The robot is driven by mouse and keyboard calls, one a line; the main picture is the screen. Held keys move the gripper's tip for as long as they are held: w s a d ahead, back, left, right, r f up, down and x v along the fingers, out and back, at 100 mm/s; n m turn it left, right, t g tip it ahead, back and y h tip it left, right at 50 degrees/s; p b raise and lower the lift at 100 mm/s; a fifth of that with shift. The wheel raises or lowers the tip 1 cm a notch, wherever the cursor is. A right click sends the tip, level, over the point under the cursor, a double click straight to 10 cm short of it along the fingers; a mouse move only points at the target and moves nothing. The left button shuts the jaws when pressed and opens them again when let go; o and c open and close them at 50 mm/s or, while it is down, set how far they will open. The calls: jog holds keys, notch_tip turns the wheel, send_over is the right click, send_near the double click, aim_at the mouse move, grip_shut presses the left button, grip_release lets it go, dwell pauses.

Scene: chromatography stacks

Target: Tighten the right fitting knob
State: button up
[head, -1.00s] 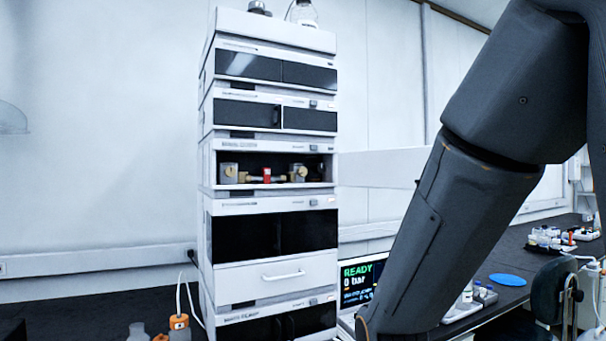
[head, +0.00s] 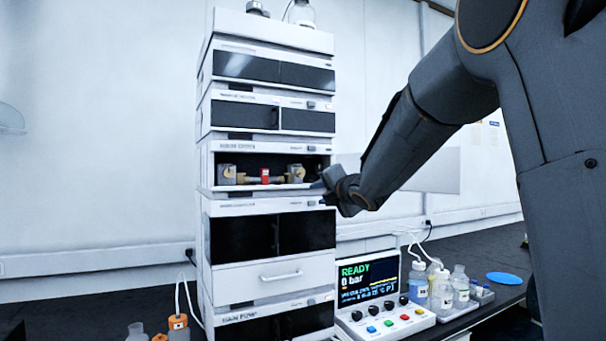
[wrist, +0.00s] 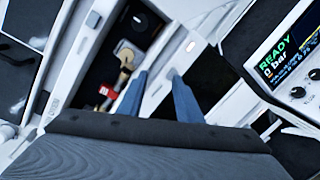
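The right fitting knob (head: 297,171) is a gold-coloured disc on a grey block, at the right side of the open oven bay in the stack. It also shows in the wrist view (wrist: 126,60), up and left of my fingertips. The column between the fittings carries a red piece (head: 265,176), and a left fitting knob (head: 229,171) sits at the other end. My gripper (head: 322,186) is at the bay's right front edge, outside it and apart from the knob. In the wrist view my two blue fingers (wrist: 158,76) stand apart with nothing between them.
The open bay (head: 273,187) has a white frame and lower lip near my gripper. A white door panel (head: 430,170) stands out to the right, behind my arm. Below it are a control box with a READY screen (head: 367,280) and several bottles (head: 442,290) on the dark bench.

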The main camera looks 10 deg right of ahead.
aim_at(301, 173)
notch_tip(301, 173, up, 6)
jog(key=w+a+n+t+y, duration=0.1)
jog(key=a+n+y, duration=0.1)
jog(key=n, duration=0.2)
jog(key=shift+f+p+x, duration=0.2)
jog(key=shift+p+x, duration=0.95)
jog(key=shift+x, duration=2.75)
jog(key=shift+d, duration=0.15)
jog(key=c, duration=0.8)
